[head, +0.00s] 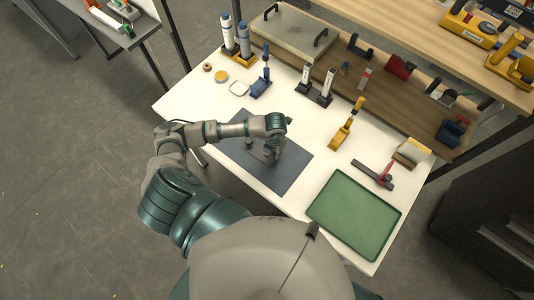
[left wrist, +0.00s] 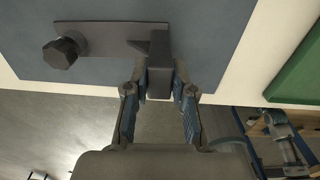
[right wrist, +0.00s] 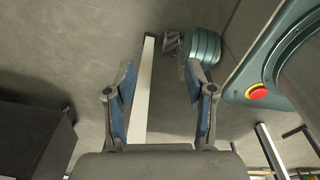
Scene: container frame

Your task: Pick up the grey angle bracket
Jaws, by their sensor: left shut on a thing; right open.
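The grey angle bracket (left wrist: 112,40) lies over the dark grey mat (left wrist: 25,35) in the left wrist view, with a dark hexagonal knob (left wrist: 62,52) at its left end. My left gripper (left wrist: 161,78) is shut on the upright part at the bracket's right end. In the head view my left gripper (head: 272,146) reaches down over the mat (head: 290,175) and partly hides the bracket. I cannot tell whether the bracket touches the mat. My right gripper (right wrist: 160,80) is open and empty, above the floor beside the table.
A green tray (head: 355,213) lies at the table's right front. A red-handled tool (head: 385,172), a yellow tool (head: 345,128) and a blue-based stand (head: 261,86) stand behind and beside the mat. A wooden shelf (head: 400,112) runs along the back.

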